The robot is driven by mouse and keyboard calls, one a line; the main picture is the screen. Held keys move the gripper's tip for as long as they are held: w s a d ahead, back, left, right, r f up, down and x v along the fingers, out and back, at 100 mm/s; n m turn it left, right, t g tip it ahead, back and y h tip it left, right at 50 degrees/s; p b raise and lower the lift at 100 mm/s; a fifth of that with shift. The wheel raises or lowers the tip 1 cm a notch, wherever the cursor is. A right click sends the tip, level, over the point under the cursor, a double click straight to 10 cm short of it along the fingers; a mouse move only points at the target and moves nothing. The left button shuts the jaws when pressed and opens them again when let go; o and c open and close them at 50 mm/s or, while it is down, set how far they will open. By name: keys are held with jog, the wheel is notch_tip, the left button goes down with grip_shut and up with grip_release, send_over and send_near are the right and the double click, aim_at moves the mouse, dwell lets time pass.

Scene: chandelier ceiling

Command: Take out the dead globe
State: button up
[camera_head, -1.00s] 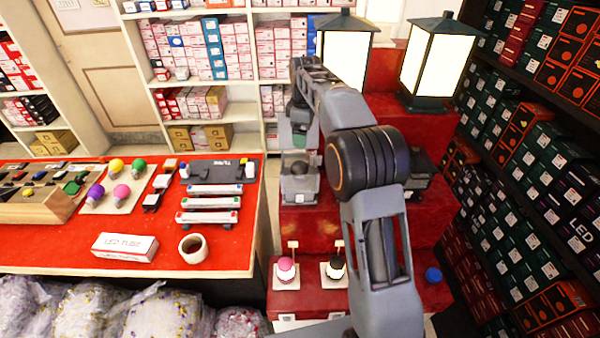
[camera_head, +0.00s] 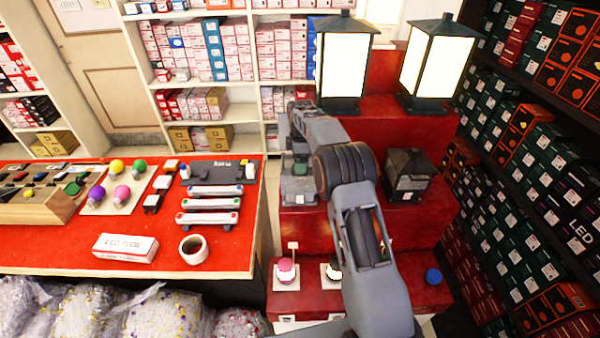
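My gripper (camera_head: 299,152) hangs below the bent end of my arm, left of the arm's dark elbow joint. It is small and overlaps a grey fixture (camera_head: 298,190) on the left of the middle red step. I cannot tell whether its fingers are open, or whether they touch anything. The globe cannot be made out clearly now. An unlit dark lantern (camera_head: 408,182) stands on the same step, right of my arm. Two lit lanterns, left (camera_head: 344,62) and right (camera_head: 437,62), stand higher up.
A red table (camera_head: 60,252) at left holds coloured bulbs, tube lights, an LED tube box (camera_head: 125,248) and a tape roll (camera_head: 193,248). On the lowest step are a pink button (camera_head: 287,266) and a blue button (camera_head: 433,275). Boxed shelves (camera_head: 540,190) line the right.

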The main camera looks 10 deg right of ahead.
jog(key=shift+w+f+p, duration=0.1)
jog(key=shift+f+p, duration=0.9)
jog(key=shift+f, duration=1.7)
jog(key=shift+c, duration=0.3)
jog(key=c, duration=1)
jog(key=shift+o, duration=0.2)
jog(key=shift+r, duration=0.15)
